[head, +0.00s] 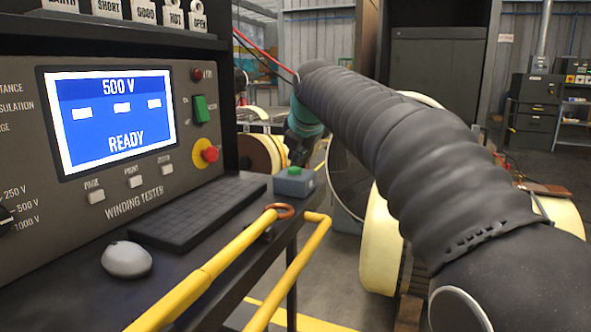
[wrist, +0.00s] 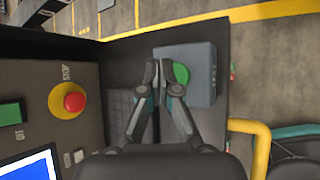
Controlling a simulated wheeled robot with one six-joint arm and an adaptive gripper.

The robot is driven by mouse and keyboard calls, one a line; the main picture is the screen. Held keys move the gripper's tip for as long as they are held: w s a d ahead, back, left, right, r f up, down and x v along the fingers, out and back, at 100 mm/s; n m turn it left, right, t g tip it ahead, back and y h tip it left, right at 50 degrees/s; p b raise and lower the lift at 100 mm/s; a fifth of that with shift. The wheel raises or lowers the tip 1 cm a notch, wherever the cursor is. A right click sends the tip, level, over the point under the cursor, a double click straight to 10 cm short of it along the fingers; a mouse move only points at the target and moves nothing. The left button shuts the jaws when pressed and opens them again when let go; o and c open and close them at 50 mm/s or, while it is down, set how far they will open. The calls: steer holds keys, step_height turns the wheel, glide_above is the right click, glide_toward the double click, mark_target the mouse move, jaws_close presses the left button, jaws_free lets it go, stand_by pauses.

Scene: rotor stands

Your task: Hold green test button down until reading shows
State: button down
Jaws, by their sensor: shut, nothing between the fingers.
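The green test button (head: 295,170) sits on top of a small grey-blue box (head: 294,184) at the far end of the tester's shelf. In the wrist view the button (wrist: 181,73) shows just right of my fingertips, partly covered by the right one, on its box (wrist: 203,80). My gripper (wrist: 160,68) is shut and empty. In the head view it points down above the box, beyond the arm. I cannot tell whether it touches the button. The winding tester's screen (head: 112,115) reads "500 V", three blank dashes and "READY".
A keyboard (head: 195,212) and a mouse (head: 126,260) lie on the shelf. A red emergency stop (head: 209,154) and a green switch (head: 201,109) are on the panel. Yellow rails (head: 215,266) run along the shelf front. Large pale drums stand behind my arm.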

mark_target(296, 169)
steer(key=shift+f, duration=0.1)
stand_by(0.6)
steer(key=shift+f, duration=0.3)
steer(key=shift+f+b, duration=0.45)
stand_by(4.0)
steer(key=shift+r, duration=0.15)
stand_by(0.6)
steer(key=shift+r+p, duration=0.75)
steer(key=shift+p, duration=0.15)
steer(key=shift+r, duration=0.1)
step_height(296, 169, up, 3)
steer(key=p, duration=0.3)
steer(key=shift+r, duration=0.85)
